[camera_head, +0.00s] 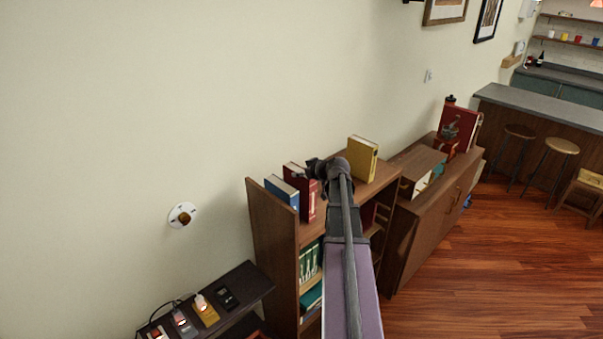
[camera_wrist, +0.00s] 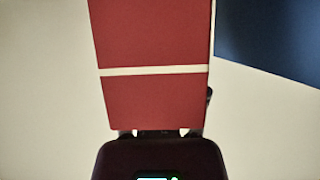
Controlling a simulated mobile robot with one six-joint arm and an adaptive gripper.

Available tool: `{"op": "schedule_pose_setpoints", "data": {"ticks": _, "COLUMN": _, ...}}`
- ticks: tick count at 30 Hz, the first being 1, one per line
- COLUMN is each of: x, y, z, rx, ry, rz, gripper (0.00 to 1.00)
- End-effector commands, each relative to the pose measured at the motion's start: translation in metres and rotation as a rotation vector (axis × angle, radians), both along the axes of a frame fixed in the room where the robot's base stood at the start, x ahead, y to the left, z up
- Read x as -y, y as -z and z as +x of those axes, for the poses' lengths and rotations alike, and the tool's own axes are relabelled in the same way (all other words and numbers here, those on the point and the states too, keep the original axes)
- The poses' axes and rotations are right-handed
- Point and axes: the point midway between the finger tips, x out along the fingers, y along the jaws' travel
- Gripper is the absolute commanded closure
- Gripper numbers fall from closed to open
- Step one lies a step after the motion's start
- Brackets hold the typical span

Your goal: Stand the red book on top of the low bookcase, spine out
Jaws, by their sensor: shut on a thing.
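The red book (camera_head: 306,199) is upright at the left end of the low bookcase (camera_head: 272,255), just right of a blue book (camera_head: 282,191). My gripper (camera_head: 315,171) is shut on the red book, at its right side in the head view. The wrist view shows the red book's face (camera_wrist: 150,40) with a cream band across it, and the fingers (camera_wrist: 161,133) at its lower edge. The blue book (camera_wrist: 270,35) shows at the right there. I cannot tell whether the red book's bottom touches the bookcase top.
A yellow book (camera_head: 362,159) stands farther right on the bookcase top. A cabinet (camera_head: 428,220) with another red book (camera_head: 462,122) and boxes stands beyond it. A dark shelf (camera_head: 245,287) with small devices is at lower left. The wall (camera_head: 150,120) runs close behind.

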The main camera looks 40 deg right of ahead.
Motion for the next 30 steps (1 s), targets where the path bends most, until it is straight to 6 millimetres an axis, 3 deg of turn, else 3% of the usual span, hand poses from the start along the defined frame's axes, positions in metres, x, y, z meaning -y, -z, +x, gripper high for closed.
{"op": "schedule_pose_setpoints", "data": {"ticks": 17, "x": 0.0000, "y": 0.0044, "z": 0.0002, "rx": 0.002, "ry": 0.000, "rz": 0.001, "gripper": 1.00}}
{"op": "schedule_pose_setpoints", "data": {"ticks": 18, "x": 0.0000, "y": 0.0038, "z": 0.0002, "rx": 0.002, "ry": 0.000, "rz": 0.001, "gripper": 0.31}}
{"op": "schedule_pose_setpoints", "data": {"ticks": 21, "x": 0.0000, "y": 0.0038, "z": 0.0002, "rx": 0.001, "ry": 0.000, "rz": 0.001, "gripper": 0.03}}
{"op": "schedule_pose_setpoints", "data": {"ticks": 30, "x": 0.0004, "y": 0.0041, "z": -0.0002, "rx": 0.000, "ry": 0.001, "rz": 0.000, "gripper": 0.03}}
